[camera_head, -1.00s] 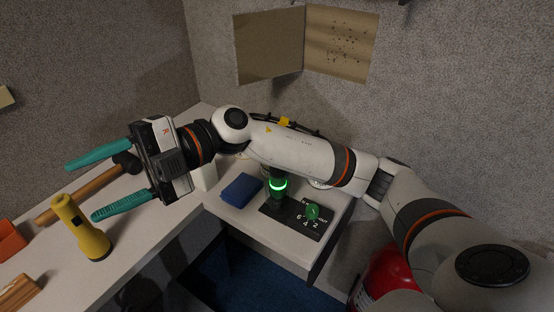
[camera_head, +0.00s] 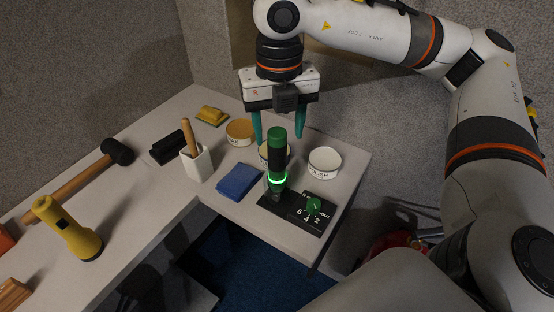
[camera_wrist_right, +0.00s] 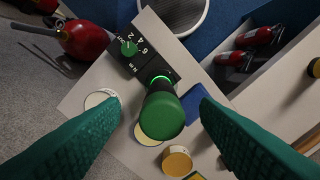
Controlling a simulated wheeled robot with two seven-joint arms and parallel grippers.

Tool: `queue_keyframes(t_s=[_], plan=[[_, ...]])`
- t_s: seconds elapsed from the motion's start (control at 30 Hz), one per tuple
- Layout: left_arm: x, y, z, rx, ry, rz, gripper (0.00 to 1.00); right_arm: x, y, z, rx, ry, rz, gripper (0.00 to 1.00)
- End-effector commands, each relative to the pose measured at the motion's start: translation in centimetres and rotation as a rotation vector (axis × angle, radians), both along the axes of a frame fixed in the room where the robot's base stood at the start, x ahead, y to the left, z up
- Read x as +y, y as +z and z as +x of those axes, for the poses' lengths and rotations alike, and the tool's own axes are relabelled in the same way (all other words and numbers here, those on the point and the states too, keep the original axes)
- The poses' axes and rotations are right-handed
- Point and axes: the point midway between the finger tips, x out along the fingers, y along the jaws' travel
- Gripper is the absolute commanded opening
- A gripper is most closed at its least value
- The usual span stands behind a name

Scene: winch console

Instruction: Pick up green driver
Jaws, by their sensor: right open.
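The green driver (camera_head: 276,155) stands upright in a black base (camera_head: 292,212) on the right part of the bench, with a glowing green ring near its lower end. In the right wrist view its round green cap (camera_wrist_right: 162,116) faces the camera. My right gripper (camera_head: 279,138) is open, its teal fingers pointing down around the height of the driver's top. In the right wrist view, the driver lies between the two fingers, apart from both. I cannot tell the exact depth gap. My left gripper is not in view.
A green knob (camera_head: 314,205) sits beside the driver on the black panel. A blue cloth (camera_head: 240,181), a white tin (camera_head: 324,162), an orange tin (camera_head: 240,131) and a white holder (camera_head: 196,164) stand close around. A yellow flashlight (camera_head: 68,229) and a mallet (camera_head: 82,178) are at left.

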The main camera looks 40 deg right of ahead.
Motion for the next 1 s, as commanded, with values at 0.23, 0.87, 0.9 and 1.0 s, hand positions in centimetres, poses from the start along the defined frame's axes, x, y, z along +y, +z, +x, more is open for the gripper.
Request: queue_keyframes(t_s=[0.23, 0.87, 0.9, 1.0], plan=[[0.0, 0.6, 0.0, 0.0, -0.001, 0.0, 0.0, 0.0, -1.9, 0.1, 0.001, 0.002, 0.001, 0.57], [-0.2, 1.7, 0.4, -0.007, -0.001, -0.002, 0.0, -0.1, -6.6, 0.6, -0.001, 0.001, 0.003, 0.52], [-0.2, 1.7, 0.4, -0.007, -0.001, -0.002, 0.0, -0.1, -6.6, 0.6, -0.001, 0.001, 0.003, 0.45], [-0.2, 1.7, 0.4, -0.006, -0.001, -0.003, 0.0, -0.1, -6.6, 0.6, -0.001, 0.001, 0.003, 0.29]])
